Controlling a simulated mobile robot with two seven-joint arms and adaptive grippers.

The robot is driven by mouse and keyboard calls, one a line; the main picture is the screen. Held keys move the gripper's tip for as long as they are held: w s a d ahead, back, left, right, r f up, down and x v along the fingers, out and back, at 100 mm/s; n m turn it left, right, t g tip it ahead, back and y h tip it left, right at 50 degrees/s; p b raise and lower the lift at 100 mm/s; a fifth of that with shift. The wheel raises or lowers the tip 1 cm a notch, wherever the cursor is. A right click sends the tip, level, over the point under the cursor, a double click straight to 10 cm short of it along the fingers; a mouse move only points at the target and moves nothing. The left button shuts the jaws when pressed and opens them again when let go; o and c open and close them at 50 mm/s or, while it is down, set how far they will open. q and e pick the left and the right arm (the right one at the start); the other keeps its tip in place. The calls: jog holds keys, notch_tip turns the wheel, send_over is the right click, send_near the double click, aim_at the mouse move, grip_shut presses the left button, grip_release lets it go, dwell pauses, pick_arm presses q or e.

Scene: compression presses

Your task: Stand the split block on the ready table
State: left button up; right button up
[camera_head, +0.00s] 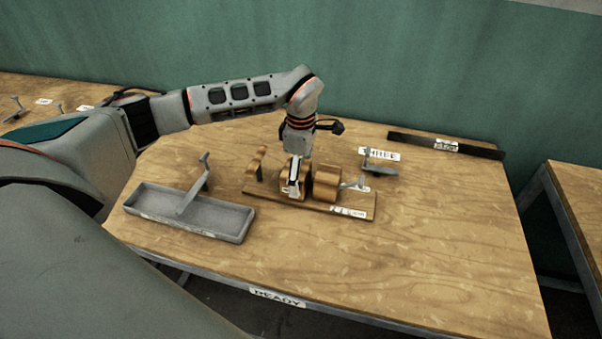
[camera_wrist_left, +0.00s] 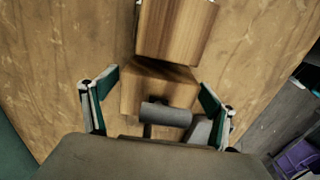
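A wooden press stands on the ready table (camera_head: 430,240). It has a long wooden base board (camera_head: 350,205) and two brown blocks, a right one (camera_head: 327,182) and a middle one partly hidden by my gripper. I cannot tell which piece is the split block. My left gripper (camera_head: 294,186) points down at the middle block. In the left wrist view its fingers (camera_wrist_left: 158,85) stand apart on both sides of a wooden piece (camera_wrist_left: 135,90); I cannot tell whether they touch it. A larger wooden piece (camera_wrist_left: 175,30) is beyond. My right gripper is not in view.
A small grey bracket (camera_head: 380,167) and a dark bar (camera_head: 445,145) lie at the back right. The front right of the table is clear. Another table (camera_head: 580,195) stands right.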

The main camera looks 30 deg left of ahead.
pick_arm(q)
notch_tip(320, 180, up, 12)
jog(key=shift+r+b, duration=0.1)
jog(key=shift+b, duration=0.5)
jog(key=shift+s, duration=0.15)
dwell(0.4)
